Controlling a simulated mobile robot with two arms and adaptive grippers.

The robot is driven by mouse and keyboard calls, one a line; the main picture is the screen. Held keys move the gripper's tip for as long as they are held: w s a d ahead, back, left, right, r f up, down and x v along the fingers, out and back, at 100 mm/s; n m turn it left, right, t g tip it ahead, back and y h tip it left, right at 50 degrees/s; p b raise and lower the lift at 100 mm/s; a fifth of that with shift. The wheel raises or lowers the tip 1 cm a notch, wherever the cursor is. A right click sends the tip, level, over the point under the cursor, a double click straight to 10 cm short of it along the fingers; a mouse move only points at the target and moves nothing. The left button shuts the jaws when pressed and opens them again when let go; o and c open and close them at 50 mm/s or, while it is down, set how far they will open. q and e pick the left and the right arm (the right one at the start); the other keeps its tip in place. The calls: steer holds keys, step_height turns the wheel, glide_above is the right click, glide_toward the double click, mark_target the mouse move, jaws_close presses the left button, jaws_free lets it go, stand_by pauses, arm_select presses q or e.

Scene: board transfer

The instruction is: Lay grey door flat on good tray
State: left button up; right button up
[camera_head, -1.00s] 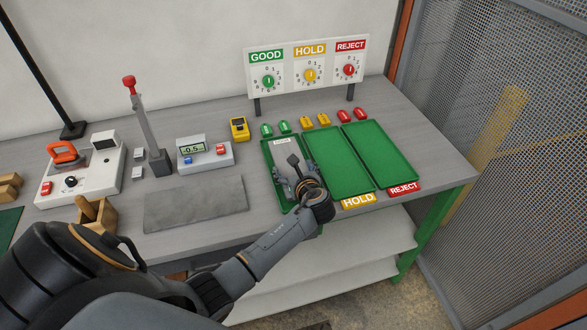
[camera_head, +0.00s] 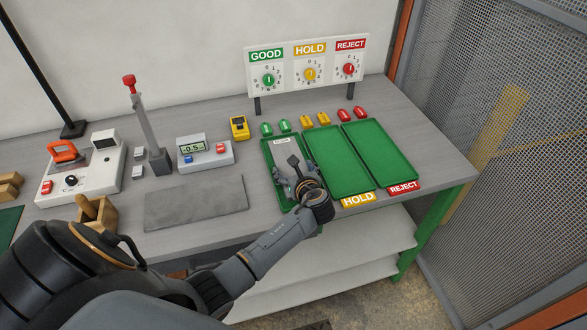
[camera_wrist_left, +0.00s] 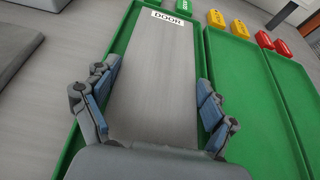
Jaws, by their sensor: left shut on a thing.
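The grey door (camera_wrist_left: 152,95) is a flat grey board with a white DOOR label at its far end. My left gripper (camera_head: 291,176) has its fingers along the door's two long sides and is shut on it. In the left wrist view the left gripper (camera_wrist_left: 158,78) shows blue pads on both sides of the door. The good tray (camera_head: 267,155), the leftmost green tray, lies under the door, and its green rim (camera_wrist_left: 121,36) shows around it. The door looks level, but I cannot tell whether it touches the tray floor. My right gripper is out of view.
The hold tray (camera_head: 337,160) and reject tray (camera_head: 380,152) stand empty to the right. Green, yellow and red pieces line the trays' back edges. A sign board with dials (camera_head: 306,65) stands behind. A grey mat (camera_head: 195,202) and a meter box (camera_head: 205,154) are to the left.

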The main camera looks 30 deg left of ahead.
arm_select(q)
steer(key=shift+s+d+r+p, duration=0.15)
steer(key=shift+s+d+p, duration=0.15)
steer(key=shift+p, duration=0.2)
steer(key=shift+s+d+p, duration=0.6)
steer(key=shift+d+p, duration=0.1)
steer(key=shift+p, duration=0.05)
steer(key=shift+s+d, duration=0.1)
steer(key=shift+d, duration=0.05)
steer(key=shift+f, duration=0.2)
